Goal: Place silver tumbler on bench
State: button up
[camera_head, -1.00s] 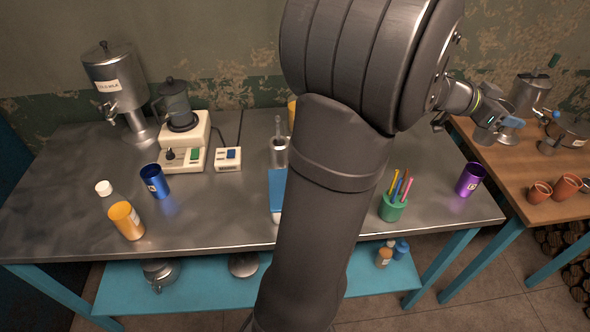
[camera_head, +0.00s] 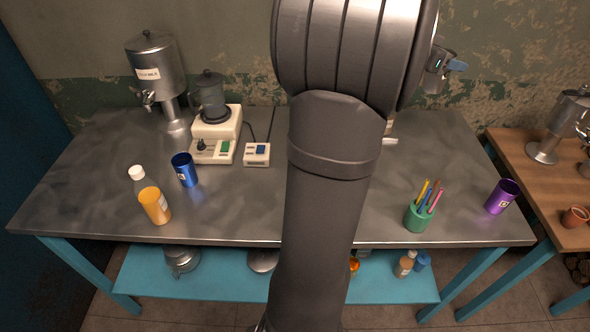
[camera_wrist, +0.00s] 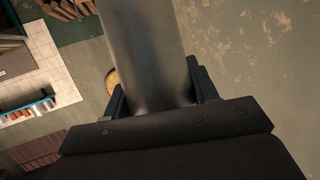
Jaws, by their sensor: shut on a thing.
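My gripper (camera_wrist: 160,92) is shut on the silver tumbler (camera_wrist: 145,45), a plain grey metal cylinder that fills the top middle of the wrist view between the two dark fingers. In the head view my gripper (camera_head: 447,66) shows only partly at the upper right, in front of the wall and raised above the bench's back right part. My own arm hides much of it there, and I cannot make out the tumbler clearly in that view. The steel-topped bench (camera_head: 250,205) with teal legs spans the head view. My arm covers its middle.
A blue cup (camera_head: 184,170), orange bottle (camera_head: 153,200), blender (camera_head: 211,110) and dispenser (camera_head: 155,72) stand on the left. A green pencil holder (camera_head: 419,217) and purple cup (camera_head: 502,196) stand at the front right. A wooden table (camera_head: 535,185) adjoins. Steel behind the pencil holder looks clear.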

jog(key=w+a+n+t+y, duration=0.2)
jog(key=w+a, duration=0.2)
jog(key=a, duration=0.9)
jog(key=w+a+n+t+y, duration=0.15)
jog(key=w+a, duration=0.25)
jog(key=a, duration=1)
jog(key=w+a+n+t+y, duration=0.2)
jog(key=w+a+n+t, duration=0.15)
jog(key=a, duration=0.95)
jog(key=s+a+n+t+y, duration=0.15)
jog(key=s+a, duration=0.35)
jog(key=a, duration=0.8)
jog(key=s+a+n+y, duration=0.3)
jog(key=s+a, duration=0.2)
jog(key=a, duration=0.8)
jog(key=s+a+n+t+y, duration=0.1)
jog(key=s+a+n+y, duration=0.3)
jog(key=a, duration=0.9)
jog(key=f, duration=0.9)
jog(key=s+f+m, duration=0.1)
jog(key=f, duration=0.9)
jog(key=f+m+h, duration=0.1)
jog(key=f, duration=0.9)
jog(key=shift+s+d+m, duration=0.2)
jog(key=shift+d+m, duration=0.05)
jog(key=o, duration=1)
jog(key=shift+f, duration=0.1)
